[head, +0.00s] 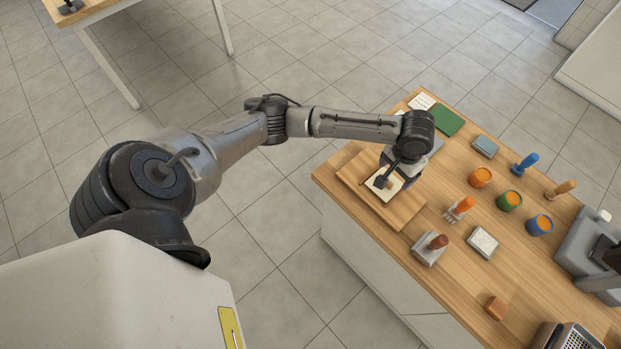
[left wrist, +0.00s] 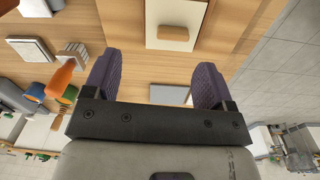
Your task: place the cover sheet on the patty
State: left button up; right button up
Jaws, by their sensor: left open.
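A cream square sheet (head: 381,192) lies on the wooden board (head: 405,215) at the table's left end. A small tan block, which looks like the patty (left wrist: 173,33), sits on the sheet (left wrist: 158,12) in the left wrist view. My left gripper (head: 388,178) is above the sheet and partly hides it in the head view. In the left wrist view its two purple fingers (left wrist: 155,80) are wide apart with nothing between them. The sheet and patty show beyond the fingertips. I cannot tell a separate cover sheet for certain. My right gripper is not in view.
A white stack (head: 483,241) lies mid-table, near a grey press with a brown knob (head: 428,248). Orange (head: 480,177), green (head: 509,201) and blue (head: 539,225) cups stand to the right. A green pad (head: 447,121) and white card (head: 422,101) lie at the back.

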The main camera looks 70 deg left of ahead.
pick_arm(q)
jog(key=s+d+f+m+t+h, duration=0.15)
jog(key=s+d+f+m, duration=0.25)
jog(key=s+d+f, duration=0.45)
jog(key=s+r+m+t+y, duration=0.1)
jog(key=s, duration=1.9)
jog(key=shift+a+r+t, duration=0.25)
jog(key=shift+a+t, duration=0.1)
jog(key=shift+y, duration=0.25)
notch_tip(320, 180, up, 28)
jog(key=p, duration=2.8)
jog(key=shift+r, duration=0.1)
